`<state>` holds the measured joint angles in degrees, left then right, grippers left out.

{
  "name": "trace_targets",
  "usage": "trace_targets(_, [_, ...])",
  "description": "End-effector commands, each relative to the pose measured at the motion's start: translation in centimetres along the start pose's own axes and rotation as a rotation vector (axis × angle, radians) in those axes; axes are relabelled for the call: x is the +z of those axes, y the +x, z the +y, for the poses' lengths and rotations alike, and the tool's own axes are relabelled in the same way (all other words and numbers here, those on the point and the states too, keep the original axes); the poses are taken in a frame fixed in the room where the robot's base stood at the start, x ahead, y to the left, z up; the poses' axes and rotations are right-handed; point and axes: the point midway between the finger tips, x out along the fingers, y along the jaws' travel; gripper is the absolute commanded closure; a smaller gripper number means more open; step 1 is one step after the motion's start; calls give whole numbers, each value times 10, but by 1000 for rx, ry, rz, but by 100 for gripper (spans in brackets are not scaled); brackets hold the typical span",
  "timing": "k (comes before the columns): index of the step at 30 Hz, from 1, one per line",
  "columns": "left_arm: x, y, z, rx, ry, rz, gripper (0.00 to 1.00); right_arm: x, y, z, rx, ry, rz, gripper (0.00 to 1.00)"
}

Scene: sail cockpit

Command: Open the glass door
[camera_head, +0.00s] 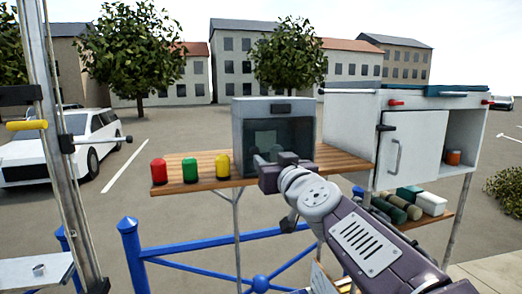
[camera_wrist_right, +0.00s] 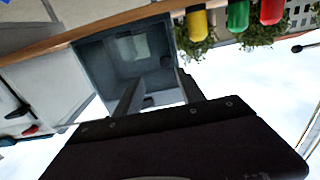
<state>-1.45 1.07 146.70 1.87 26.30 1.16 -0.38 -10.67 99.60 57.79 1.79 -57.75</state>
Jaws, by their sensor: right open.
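The glass door (camera_head: 294,130) is the dark see-through front of a grey box (camera_head: 238,130) on a wooden shelf, and it looks shut. A dark handle (camera_head: 281,108) sits near its top edge. My right gripper (camera_head: 274,160) is in front of the lower part of the door, below the handle, open and empty. In the right wrist view, which is upside down, the box (camera_wrist_right: 90,55) shows beyond the two spread fingers (camera_wrist_right: 160,93). A small dark piece, perhaps the handle, shows between them; I cannot tell the gap. My left gripper is not in view.
Red (camera_head: 159,171), green (camera_head: 190,170) and yellow (camera_head: 223,166) containers stand on the shelf (camera_head: 205,187) left of the box. A white cabinet (camera_head: 350,120) with a partly open door stands at right. Blue railing (camera_head: 190,250) runs below; a metal pole (camera_head: 60,150) rises at left.

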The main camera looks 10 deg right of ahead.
Motion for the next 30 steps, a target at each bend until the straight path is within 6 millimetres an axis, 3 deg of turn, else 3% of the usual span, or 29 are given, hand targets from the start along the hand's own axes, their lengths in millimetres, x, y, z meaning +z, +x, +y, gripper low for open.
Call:
trace_targets(9, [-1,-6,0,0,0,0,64,0,64,0,-1,0,-3,54])
trace_targets(13, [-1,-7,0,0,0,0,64,1,75,0,-1,-1,-2,54])
trace_targets(21, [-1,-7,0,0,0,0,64,1,78,0,-1,0,-1,54])
trace_targets(26, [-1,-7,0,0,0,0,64,1,77,-1,-2,0,-2,98])
trace_targets(30, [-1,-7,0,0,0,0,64,1,77,-1,-2,0,-2,100])
